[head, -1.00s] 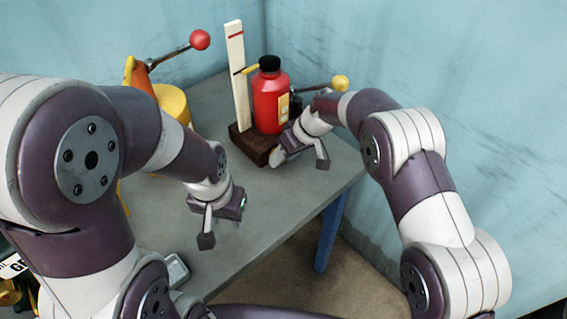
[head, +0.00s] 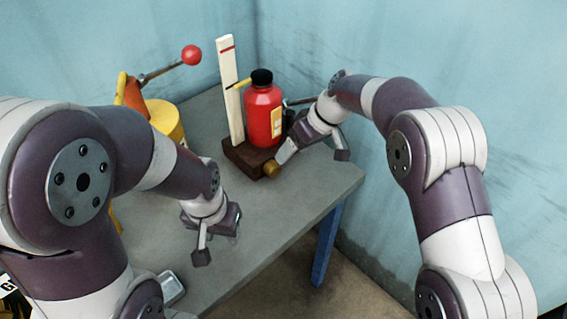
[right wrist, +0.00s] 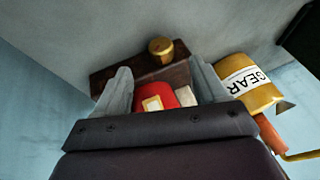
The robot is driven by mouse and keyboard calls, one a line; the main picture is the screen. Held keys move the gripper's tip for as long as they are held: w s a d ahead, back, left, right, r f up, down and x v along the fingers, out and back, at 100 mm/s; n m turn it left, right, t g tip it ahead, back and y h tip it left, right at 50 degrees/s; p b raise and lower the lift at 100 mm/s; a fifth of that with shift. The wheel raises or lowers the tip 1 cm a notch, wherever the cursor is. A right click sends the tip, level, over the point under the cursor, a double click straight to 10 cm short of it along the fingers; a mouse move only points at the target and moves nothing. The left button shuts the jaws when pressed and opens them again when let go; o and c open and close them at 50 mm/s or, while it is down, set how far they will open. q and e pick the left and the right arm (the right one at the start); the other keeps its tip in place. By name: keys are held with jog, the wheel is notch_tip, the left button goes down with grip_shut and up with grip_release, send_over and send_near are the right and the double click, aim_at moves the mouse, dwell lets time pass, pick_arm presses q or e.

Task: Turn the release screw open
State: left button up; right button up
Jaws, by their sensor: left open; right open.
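A red bottle-shaped body (head: 262,112) with a black cap and yellow label stands on a dark wooden base (head: 240,155). A small brass knob (head: 272,168), seemingly the release screw, sits at the base's front right. In the right wrist view the knob (right wrist: 161,47) lies beyond the open fingertips. My right gripper (head: 316,152) is open and empty, right of the knob and apart from it. The red body (right wrist: 153,98) shows between its fingers. My left gripper (head: 218,240) is open and empty over the table's front part. A lever (head: 298,101) is partly hidden behind my right wrist.
A pale upright board (head: 230,95) with a red mark stands beside the red body. A yellow container (head: 168,120) with a red-balled lever (head: 191,55) is at the back left; its GEAR label (right wrist: 243,82) shows in the wrist view. The grey table's (head: 290,200) front right is clear.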

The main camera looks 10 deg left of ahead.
jog(key=p+v, duration=0.1)
jog(key=v, duration=0.2)
jog(key=shift+r+p, duration=0.15)
jog(key=shift+p, duration=0.2)
